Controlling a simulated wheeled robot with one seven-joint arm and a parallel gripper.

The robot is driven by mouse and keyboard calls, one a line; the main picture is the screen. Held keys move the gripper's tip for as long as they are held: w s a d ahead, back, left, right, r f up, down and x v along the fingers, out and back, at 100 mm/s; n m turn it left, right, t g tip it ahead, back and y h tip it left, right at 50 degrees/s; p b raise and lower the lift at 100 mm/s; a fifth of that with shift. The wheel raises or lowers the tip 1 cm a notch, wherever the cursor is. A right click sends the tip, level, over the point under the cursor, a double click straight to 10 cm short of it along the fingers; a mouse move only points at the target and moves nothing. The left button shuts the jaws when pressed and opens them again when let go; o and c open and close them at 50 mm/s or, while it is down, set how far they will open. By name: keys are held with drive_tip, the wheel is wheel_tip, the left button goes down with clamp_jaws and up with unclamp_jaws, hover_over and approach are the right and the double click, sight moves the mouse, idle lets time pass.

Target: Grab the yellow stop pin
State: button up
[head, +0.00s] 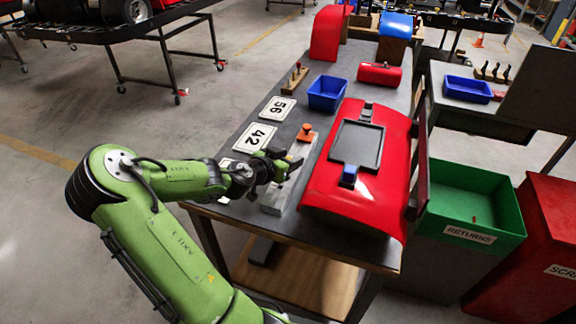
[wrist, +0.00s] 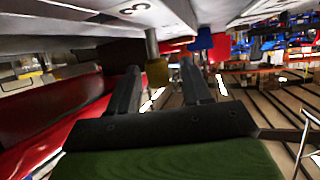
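The yellow stop pin (wrist: 157,73) shows in the wrist view as a short dull-yellow end joined to a grey post (wrist: 152,43). It appears between the two dark fingers of my gripper (wrist: 160,65), with a gap visible on either side. How far ahead of the fingertips it lies is hard to tell. In the head view, my gripper (head: 284,167) is open over the near left part of the bench, beside a pale grey block (head: 276,199). I cannot make out the pin in the head view; my gripper may hide it.
A red body panel (head: 322,196) with a black tray lies right of my gripper. An orange knob (head: 306,129), number plates (head: 255,138) and a blue bin (head: 327,92) lie farther along the bench (head: 232,210). A green returns bin (head: 475,199) stands at the right.

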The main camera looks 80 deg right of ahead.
clamp_jaws()
drive_tip(key=shift+r, duration=0.15)
